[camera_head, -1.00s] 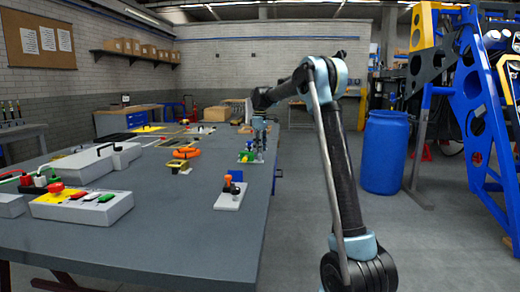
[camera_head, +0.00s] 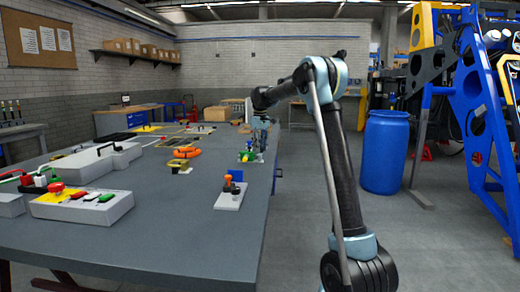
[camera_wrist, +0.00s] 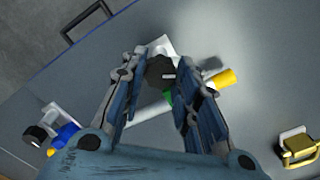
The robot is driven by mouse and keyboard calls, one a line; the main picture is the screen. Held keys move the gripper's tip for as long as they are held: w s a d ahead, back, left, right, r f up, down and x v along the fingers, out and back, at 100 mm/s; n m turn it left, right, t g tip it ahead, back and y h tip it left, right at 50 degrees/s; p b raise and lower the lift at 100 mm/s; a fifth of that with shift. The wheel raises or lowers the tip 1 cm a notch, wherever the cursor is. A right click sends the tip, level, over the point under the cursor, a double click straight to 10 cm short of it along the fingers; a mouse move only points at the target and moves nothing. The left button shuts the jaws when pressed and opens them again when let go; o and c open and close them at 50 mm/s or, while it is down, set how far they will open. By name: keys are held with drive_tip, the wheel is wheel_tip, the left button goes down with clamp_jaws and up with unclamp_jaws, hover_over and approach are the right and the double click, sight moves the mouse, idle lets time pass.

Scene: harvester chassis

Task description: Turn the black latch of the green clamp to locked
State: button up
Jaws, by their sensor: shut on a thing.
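The green clamp (camera_head: 247,157) is small near the right edge of the table in the head view. In the wrist view only a bit of its green part (camera_wrist: 168,97) shows between my fingers, with a pale base (camera_wrist: 161,45) beyond. The black latch (camera_wrist: 160,70) is a dark rounded piece between the fingertips of my gripper (camera_wrist: 160,66). My gripper is shut on the latch and points down at it. The fingers hide much of the clamp, and the latch's exact angle is hard to tell. In the head view my gripper (camera_head: 261,142) is above the clamp.
A yellow cylindrical piece (camera_wrist: 226,78) lies right of the fingers. A blue block with a black knob (camera_wrist: 35,133) is at lower left, and a yellow part (camera_wrist: 300,146) at lower right.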

drive_tip(key=m, duration=0.6)
drive_tip(key=shift+m, duration=0.3)
drive_tip(key=m, duration=0.6)
drive_tip(key=shift+w, duration=0.1)
idle(0.3)
drive_tip(key=o, duration=1.1)
drive_tip(key=shift+c, duration=0.2)
drive_tip(key=shift+r, duration=3.95)
